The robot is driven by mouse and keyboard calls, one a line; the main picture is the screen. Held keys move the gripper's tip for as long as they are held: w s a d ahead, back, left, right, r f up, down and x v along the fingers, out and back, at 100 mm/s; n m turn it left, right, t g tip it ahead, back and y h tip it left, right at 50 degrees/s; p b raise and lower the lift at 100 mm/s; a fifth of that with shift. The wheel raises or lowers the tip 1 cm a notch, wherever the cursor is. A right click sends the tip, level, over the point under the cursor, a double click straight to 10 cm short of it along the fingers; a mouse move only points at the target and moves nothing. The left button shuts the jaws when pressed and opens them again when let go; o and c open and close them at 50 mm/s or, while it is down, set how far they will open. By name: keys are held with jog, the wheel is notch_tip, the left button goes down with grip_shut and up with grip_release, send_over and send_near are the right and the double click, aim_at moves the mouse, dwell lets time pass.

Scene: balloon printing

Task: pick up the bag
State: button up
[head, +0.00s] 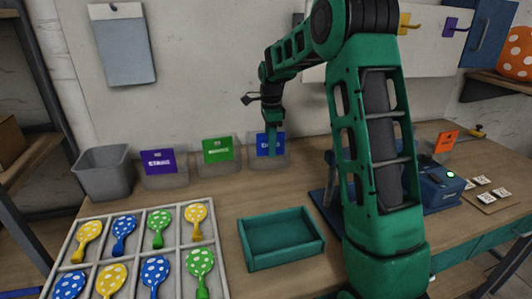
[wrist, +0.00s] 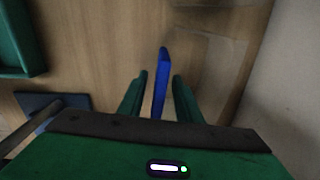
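Three greyish, see-through bags or small bins stand in a row against the back wall. They carry a purple label (head: 159,162), a green label (head: 217,149) and a blue label (head: 262,150). My gripper (head: 271,142) is at the blue-labelled one and partly covers its label. In the wrist view, the thin blue label (wrist: 161,85) stands edge-on between the two fingers of my gripper (wrist: 160,88). A gap shows on each side of it, so the gripper is open around it. Whether a finger touches it lower down is hidden.
An empty green tray (head: 280,262) lies on the table in front. A divided tray (head: 184,240) of spotted balloon pieces is at left. A grey bin (head: 104,174) stands at the back left. A blue machine (head: 438,186) is at right, partly behind my arm.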

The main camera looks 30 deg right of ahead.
grip_shut()
jog(key=shift+r, duration=0.15)
